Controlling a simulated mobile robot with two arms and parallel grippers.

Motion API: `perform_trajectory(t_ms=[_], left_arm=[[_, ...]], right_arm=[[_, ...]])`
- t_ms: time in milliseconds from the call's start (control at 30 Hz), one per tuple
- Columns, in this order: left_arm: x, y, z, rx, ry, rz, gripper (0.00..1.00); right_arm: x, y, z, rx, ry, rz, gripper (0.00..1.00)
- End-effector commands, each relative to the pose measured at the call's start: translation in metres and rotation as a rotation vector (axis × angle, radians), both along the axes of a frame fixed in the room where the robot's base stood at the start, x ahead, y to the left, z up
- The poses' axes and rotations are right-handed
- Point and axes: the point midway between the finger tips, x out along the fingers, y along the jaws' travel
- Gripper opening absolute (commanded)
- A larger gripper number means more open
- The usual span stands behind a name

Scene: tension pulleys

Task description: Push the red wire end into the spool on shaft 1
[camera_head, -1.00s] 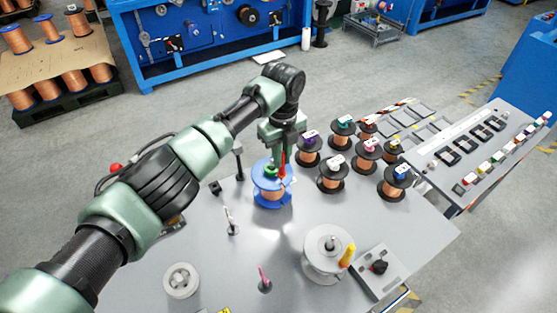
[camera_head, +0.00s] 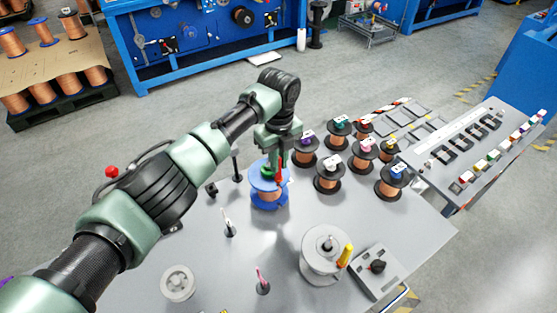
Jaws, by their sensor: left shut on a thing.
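A blue-flanged spool wound with copper wire (camera_head: 267,196) stands upright on the grey table, with a green piece on its top. My left gripper (camera_head: 279,164) points down from above at the spool's right upper side. It is shut on a red piece (camera_head: 279,174), which I take to be the red wire end. The red piece is at the spool's upper flange; I cannot tell whether it is inside the spool. The fingertips are small and partly hidden. My right gripper is not in view.
Several black-flanged copper spools with coloured tags, one at the front (camera_head: 329,173), stand close to the right of the blue spool. A grey spool (camera_head: 325,255) and a knob box (camera_head: 377,268) are at the front right. Thin posts (camera_head: 229,223) stand on the left.

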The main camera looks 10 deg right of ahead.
Motion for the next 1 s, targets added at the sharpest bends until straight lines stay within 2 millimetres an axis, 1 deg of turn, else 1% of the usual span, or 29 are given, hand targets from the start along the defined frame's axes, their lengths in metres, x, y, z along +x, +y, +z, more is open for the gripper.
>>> perform_trajectory(t_ms=[267,1000], left_arm=[[0.000,0.000,0.000,0.000,0.000,0.000,0.00],[0.000,0.000,-0.010,0.000,0.000,0.000,0.00]], right_arm=[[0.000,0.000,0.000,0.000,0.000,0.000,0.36],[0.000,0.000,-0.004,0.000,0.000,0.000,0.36]])
